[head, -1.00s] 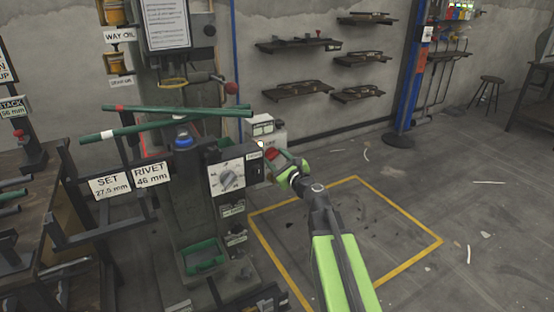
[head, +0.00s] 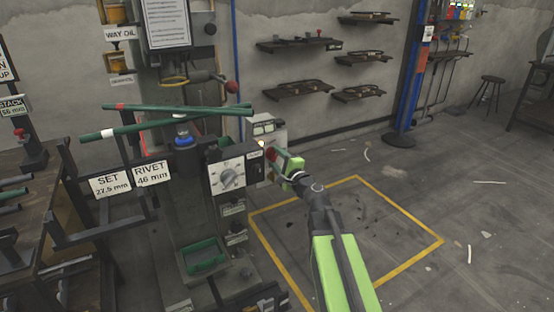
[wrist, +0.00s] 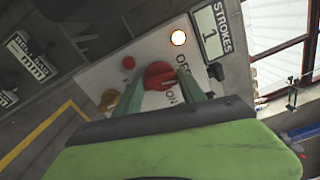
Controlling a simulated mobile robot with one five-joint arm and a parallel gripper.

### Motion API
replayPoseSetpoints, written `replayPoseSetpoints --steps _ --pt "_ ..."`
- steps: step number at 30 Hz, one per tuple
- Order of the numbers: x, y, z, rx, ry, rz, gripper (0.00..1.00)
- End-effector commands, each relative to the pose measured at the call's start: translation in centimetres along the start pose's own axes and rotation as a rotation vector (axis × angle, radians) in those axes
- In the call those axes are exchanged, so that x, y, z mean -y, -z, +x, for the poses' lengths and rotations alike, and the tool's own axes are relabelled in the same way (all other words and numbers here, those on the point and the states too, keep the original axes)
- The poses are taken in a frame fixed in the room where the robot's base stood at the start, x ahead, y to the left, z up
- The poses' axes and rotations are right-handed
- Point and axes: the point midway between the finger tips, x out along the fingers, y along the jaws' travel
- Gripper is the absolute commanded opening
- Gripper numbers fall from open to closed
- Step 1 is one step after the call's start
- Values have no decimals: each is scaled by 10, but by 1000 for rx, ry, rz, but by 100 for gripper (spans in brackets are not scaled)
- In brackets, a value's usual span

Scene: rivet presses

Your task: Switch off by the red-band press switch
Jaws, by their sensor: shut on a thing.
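The switch is a red knob (wrist: 158,75) on a pale panel (wrist: 108,73) with an OFF-like marking, partly hidden, and ON lettering beside it. My gripper (wrist: 160,92) is shut on the red knob, with a green finger on either side. In the head view, my gripper (head: 279,160) is at the knob on the side of the pale switch box (head: 280,135), right of the press's dial. Which marking the knob points to is not clear. A round lamp (wrist: 179,38) on the panel glows bright. A small red button (wrist: 128,62) sits left of the knob.
A STROKES counter (wrist: 212,32) reading 1 is beside the panel. The press's grey dial box (head: 228,175) stands left of my gripper. Green bars (head: 180,118) cross over the press. Bare floor inside a yellow line (head: 410,261) lies to the right.

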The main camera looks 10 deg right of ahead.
Motion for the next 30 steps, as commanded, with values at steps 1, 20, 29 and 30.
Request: replayPoseSetpoints --steps 1,20,29,30 --pt "0 0 0 -1 1 -30 7" --pt "0 0 1 -1 1 -244 7" --pt "-1 0 1 -1 0 -246 7" --pt "-1 0 1 -1 0 -246 7"
